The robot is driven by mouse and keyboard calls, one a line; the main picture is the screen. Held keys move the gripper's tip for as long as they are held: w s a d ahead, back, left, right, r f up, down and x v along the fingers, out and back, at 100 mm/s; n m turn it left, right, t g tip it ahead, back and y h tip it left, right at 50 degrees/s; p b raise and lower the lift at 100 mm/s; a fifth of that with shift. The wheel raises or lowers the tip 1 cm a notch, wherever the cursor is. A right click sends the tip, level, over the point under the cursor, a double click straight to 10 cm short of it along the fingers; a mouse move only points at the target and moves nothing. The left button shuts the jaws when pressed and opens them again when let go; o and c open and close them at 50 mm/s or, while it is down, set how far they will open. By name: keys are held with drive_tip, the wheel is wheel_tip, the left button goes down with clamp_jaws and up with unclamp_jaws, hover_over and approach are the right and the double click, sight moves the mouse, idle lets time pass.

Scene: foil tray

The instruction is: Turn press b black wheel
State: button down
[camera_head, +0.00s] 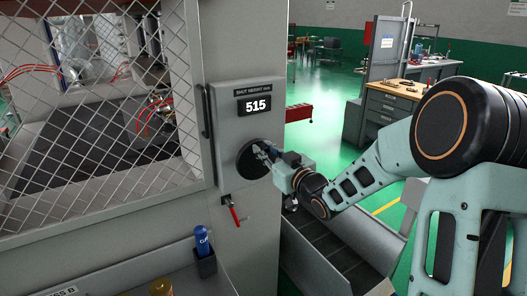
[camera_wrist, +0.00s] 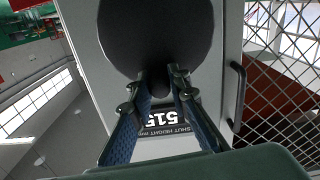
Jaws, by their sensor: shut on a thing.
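The black wheel (camera_head: 245,166) is mounted on the grey front panel of the press, below a display (camera_head: 258,105) reading 515 and labelled shut height. My gripper (camera_head: 261,152) reaches it from the right. In the wrist view the wheel (camera_wrist: 155,35) fills the top centre as a dark disc. The fingertips of my gripper (camera_wrist: 160,80) are at the disc's edge, shut on a dark knob of the wheel between them. The fingers partly cover the wheel in the head view and part of the display in the wrist view.
A wire mesh guard (camera_head: 95,110) with a dark vertical handle (camera_head: 206,110) stands left of the panel. A red lever (camera_head: 234,212) hangs below the wheel. A blue can (camera_head: 202,240) sits in a black holder lower left. A grey chute (camera_head: 335,250) lies below my arm.

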drive_tip(key=shift+w+d+f+m, duration=0.1)
drive_tip(key=shift+w+d+m, duration=0.15)
drive_tip(key=shift+m, duration=0.55)
drive_tip(key=shift+w+d+f+m, duration=0.15)
drive_tip(key=shift+d+m, duration=0.2)
drive_tip(key=shift+m, duration=0.45)
drive_tip(key=shift+r, duration=0.1)
drive_tip(key=c, duration=1.8)
unclamp_jaws()
drive_tip(key=v, duration=1.2)
